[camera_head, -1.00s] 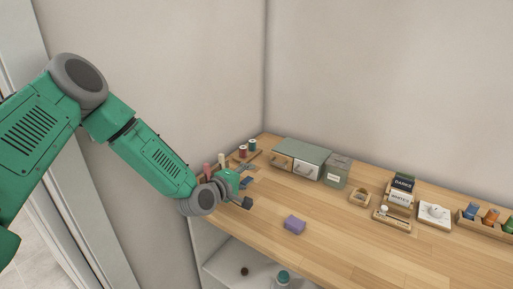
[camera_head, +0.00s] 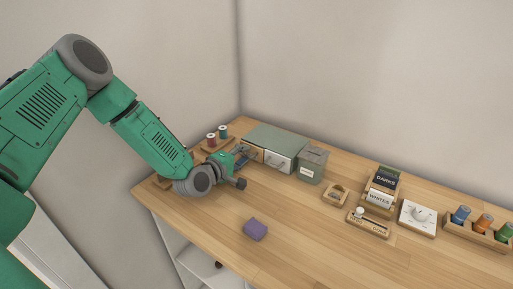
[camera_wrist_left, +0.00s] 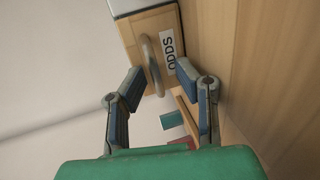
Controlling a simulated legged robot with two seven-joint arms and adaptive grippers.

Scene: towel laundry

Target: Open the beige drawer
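The beige drawer (camera_wrist_left: 168,25) has a light wood front with a grey loop handle (camera_wrist_left: 152,65) and an "ODDS" label in the left wrist view. In the head view the beige drawer (camera_head: 259,154) is the left one of two in a grey-green box (camera_head: 277,138), partly hidden by my left gripper. My left gripper (camera_wrist_left: 168,86) is open, its fingers spread just before the drawer front. The handle lies between the fingertips, nearer the left finger in the wrist view; I cannot tell whether it touches. The drawer looks shut. My right gripper is not in view.
A white drawer (camera_head: 278,161) sits beside the beige one. A grey-green tin (camera_head: 312,167) stands to its right. Thread spools (camera_head: 222,132) stand left of the box. A purple block (camera_head: 255,229) lies on the wooden table (camera_head: 310,235). The table's front middle is mostly clear.

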